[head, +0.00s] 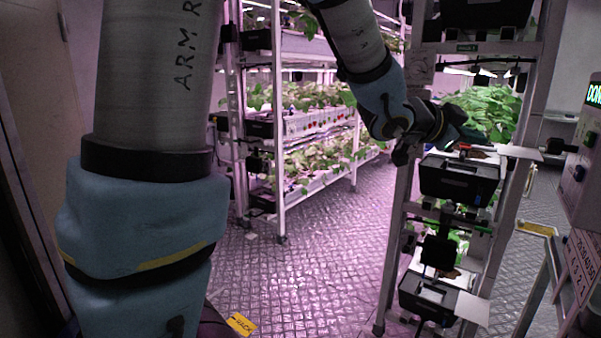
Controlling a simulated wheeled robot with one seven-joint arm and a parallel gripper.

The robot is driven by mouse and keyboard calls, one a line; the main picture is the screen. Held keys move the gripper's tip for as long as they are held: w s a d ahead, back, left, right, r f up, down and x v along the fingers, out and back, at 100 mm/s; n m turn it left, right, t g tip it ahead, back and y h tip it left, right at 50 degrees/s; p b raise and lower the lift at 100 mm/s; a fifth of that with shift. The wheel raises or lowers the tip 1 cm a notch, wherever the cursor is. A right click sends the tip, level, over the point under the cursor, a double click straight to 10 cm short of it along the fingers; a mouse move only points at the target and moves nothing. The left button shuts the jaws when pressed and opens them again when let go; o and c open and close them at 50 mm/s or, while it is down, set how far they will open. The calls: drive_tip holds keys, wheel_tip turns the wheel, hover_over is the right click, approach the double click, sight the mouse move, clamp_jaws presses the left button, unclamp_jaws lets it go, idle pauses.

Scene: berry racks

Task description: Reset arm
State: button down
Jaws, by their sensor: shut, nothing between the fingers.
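My arm rises close at the left of the head view, arches out of the top of the picture and comes down toward the right. My gripper (468,138) is at the arm's far end, in front of the near plant rack (397,215) and just above a black box (458,179) on it. The fingers are small and dark here. They look closed, with nothing seen between them. Whether the fingertips touch the rack's parts cannot be told from this view.
A tall rack with berry plants (300,165) stands behind, with open patterned floor (300,285) before it. Another black box (428,297) sits low on the near rack. A grey cabinet with a lit sign (590,180) stands at the right edge. A door (30,60) is at the left.

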drive_tip(key=w+a+f+n+t+y, duration=0.1)
drive_tip(key=w+a+f+n+y, duration=0.25)
drive_tip(key=a, duration=0.55)
drive_tip(key=w+a+f+n+t+y, duration=0.1)
drive_tip(key=w+a+f+n+y, duration=0.3)
drive_tip(key=a, duration=0.4)
drive_tip(key=w+a+f+n+t+y, duration=0.1)
drive_tip(key=w+a+f+n+y, duration=0.25)
drive_tip(key=a+f, duration=0.4)
drive_tip(key=s+a+f+n+g+y, duration=0.1)
drive_tip(key=s+a+f+n+g, duration=0.2)
drive_tip(key=s+a, duration=0.4)
drive_tip(key=s+a+f+n+g+y, duration=0.2)
drive_tip(key=s+a+n, duration=0.3)
drive_tip(key=a, duration=0.6)
drive_tip(key=shift+s+f+n+g, duration=0.3)
drive_tip(key=shift+s+f+g, duration=0.4)
drive_tip(key=shift+s+f, duration=0.15)
drive_tip(key=shift+d, duration=0.1)
